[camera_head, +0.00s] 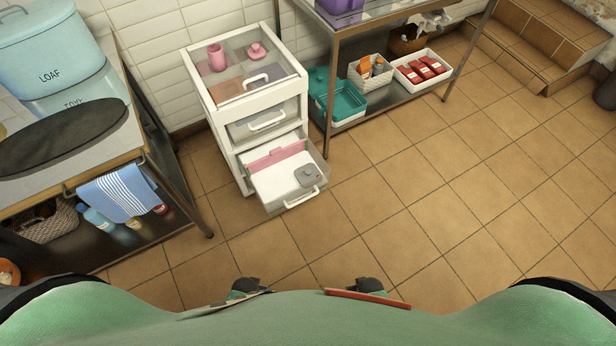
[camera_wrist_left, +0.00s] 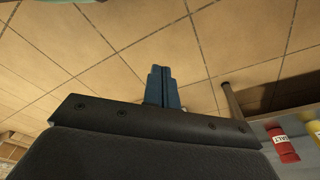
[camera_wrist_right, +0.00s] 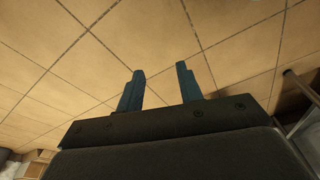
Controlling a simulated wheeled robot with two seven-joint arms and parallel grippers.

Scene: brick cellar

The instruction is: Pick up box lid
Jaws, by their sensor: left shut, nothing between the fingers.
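A small grey piece with a raised knob, which looks like a lid, (camera_head: 308,175) lies in the open bottom drawer (camera_head: 290,203) of a white drawer unit. A teal open box or tray (camera_head: 346,106) stands on the low shelf to the right of the unit; a teal upright part is behind it. I cannot tell which piece is the box lid. My left gripper (camera_head: 246,285) is shut and empty; its fingers meet in the left wrist view (camera_wrist_left: 160,72). My right gripper (camera_head: 367,285) is open and empty, with fingers apart in the right wrist view (camera_wrist_right: 160,78). Both are low in front of me, away from the drawer.
The metal shelf also holds a basket (camera_head: 370,72) and a white tray (camera_head: 448,68) of red packets. A counter with a striped towel (camera_head: 120,193) stands left. The tiled floor on the right is free.

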